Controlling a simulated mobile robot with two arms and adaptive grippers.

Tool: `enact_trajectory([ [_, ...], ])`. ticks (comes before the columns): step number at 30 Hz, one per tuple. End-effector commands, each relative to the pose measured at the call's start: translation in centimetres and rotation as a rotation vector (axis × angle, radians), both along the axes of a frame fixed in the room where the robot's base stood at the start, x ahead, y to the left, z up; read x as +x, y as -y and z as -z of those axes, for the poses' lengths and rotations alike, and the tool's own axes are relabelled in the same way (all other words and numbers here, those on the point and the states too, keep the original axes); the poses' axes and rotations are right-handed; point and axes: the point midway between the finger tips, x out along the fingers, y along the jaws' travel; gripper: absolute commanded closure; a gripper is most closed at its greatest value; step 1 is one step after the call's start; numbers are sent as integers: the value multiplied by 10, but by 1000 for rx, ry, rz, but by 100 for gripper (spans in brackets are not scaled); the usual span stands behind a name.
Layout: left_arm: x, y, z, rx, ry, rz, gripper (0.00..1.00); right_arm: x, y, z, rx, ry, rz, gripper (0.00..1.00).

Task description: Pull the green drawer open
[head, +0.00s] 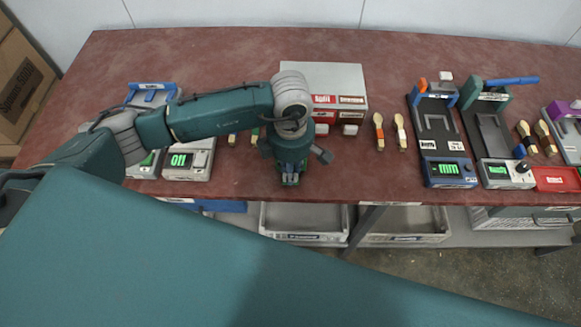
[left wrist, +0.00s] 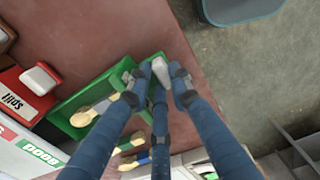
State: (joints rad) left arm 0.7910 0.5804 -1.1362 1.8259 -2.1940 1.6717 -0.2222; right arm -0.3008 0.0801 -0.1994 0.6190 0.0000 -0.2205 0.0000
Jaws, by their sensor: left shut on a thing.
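The green drawer (left wrist: 85,99) shows in the left wrist view, standing out from the white-grey cabinet (left wrist: 30,152) marked GOOD. Wooden spoons (left wrist: 100,108) lie inside it. My left gripper (left wrist: 158,82) is closed around the drawer's pale handle (left wrist: 161,71) at the drawer's front. In the head view my left gripper (head: 290,180) points down near the table's front edge, in front of the cabinet (head: 335,77). My arm and gripper hide most of the green drawer there. My right gripper is not in view.
A red drawer (left wrist: 27,95) with its own pale handle sits beside the green one. Loose spoons (head: 379,131) lie right of the cabinet. Two press devices (head: 448,172) (head: 505,173) stand further right. Grey bins (head: 305,222) sit below the table.

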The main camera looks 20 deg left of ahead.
Motion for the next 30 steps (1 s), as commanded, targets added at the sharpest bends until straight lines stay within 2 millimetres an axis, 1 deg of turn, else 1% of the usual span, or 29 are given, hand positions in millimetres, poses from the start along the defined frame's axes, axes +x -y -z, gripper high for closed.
enact_trajectory([
  [5, 2, 0, -2, 0, 4, -1, 100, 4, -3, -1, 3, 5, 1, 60],
  [6, 2, 0, -2, 0, 4, -1, 74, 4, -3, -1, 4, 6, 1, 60],
  [7, 2, 0, -2, 0, 4, -1, 71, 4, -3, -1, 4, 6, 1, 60],
  [15, 1, 0, -1, 0, 3, -1, 71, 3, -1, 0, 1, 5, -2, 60],
  [19, 2, 0, -9, -1, 3, -1, 71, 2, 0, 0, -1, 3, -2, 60],
  [23, 2, 0, -30, -1, 7, 1, 71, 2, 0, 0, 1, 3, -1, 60],
  [30, 3, 0, -82, -1, 9, 0, 71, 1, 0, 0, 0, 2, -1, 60],
])
